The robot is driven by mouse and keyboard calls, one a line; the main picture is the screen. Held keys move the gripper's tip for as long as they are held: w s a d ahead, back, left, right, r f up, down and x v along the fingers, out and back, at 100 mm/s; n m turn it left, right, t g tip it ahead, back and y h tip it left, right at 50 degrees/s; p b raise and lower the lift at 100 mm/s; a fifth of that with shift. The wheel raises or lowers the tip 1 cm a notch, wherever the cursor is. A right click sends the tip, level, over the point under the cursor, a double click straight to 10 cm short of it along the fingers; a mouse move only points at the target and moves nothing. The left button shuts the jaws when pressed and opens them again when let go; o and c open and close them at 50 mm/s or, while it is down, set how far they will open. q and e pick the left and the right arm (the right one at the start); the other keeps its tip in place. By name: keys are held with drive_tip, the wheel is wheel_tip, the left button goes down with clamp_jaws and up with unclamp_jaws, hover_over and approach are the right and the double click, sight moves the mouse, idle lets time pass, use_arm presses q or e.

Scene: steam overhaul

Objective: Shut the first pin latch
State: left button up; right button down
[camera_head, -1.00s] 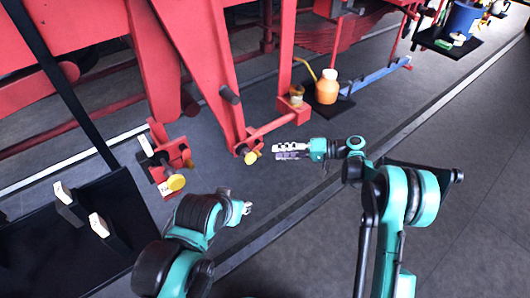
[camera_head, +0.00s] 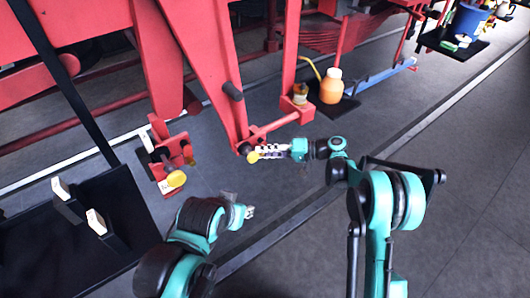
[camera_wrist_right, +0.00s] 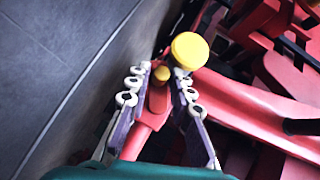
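A pin latch with a yellow knob (camera_head: 253,157) sits at the foot of the red upright, in the middle of the head view. My right gripper (camera_head: 270,152) is right beside this knob. In the right wrist view, the gripper (camera_wrist_right: 160,88) is open, its fingers either side of a red lever (camera_wrist_right: 150,108) with a small yellow end. The large yellow knob (camera_wrist_right: 190,50) is just beyond the fingertips. Contact cannot be told. A second red latch bracket (camera_head: 170,155) with a yellow knob (camera_head: 176,179) stands farther left. My left gripper (camera_head: 247,211) is low, apart from both; its fingers are too small to read.
An orange bottle (camera_head: 331,86) stands on a dark mat behind my right gripper. A black board (camera_head: 125,205) with white-topped blocks lies at left. A blue bucket (camera_head: 467,20) is at the far right. Grey floor at right is clear.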

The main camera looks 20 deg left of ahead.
idle(0.3)
drive_tip(key=shift+s+a+r+m+g+y, duration=0.1)
drive_tip(key=shift+r+m+g+y, duration=0.1)
drive_tip(key=shift+m+y, duration=0.75)
drive_tip(key=shift+r+m+g+y, duration=0.15)
drive_tip(key=shift+m+g+y, duration=0.05)
drive_tip(key=shift+m+y, duration=0.75)
drive_tip(key=c, duration=1.5)
unclamp_jaws()
drive_tip(key=d, duration=0.4)
drive_tip(key=w+d+f, duration=0.1)
drive_tip(key=d, duration=0.7)
drive_tip(key=shift+w+f, duration=0.2)
drive_tip(key=shift+w, duration=0.05)
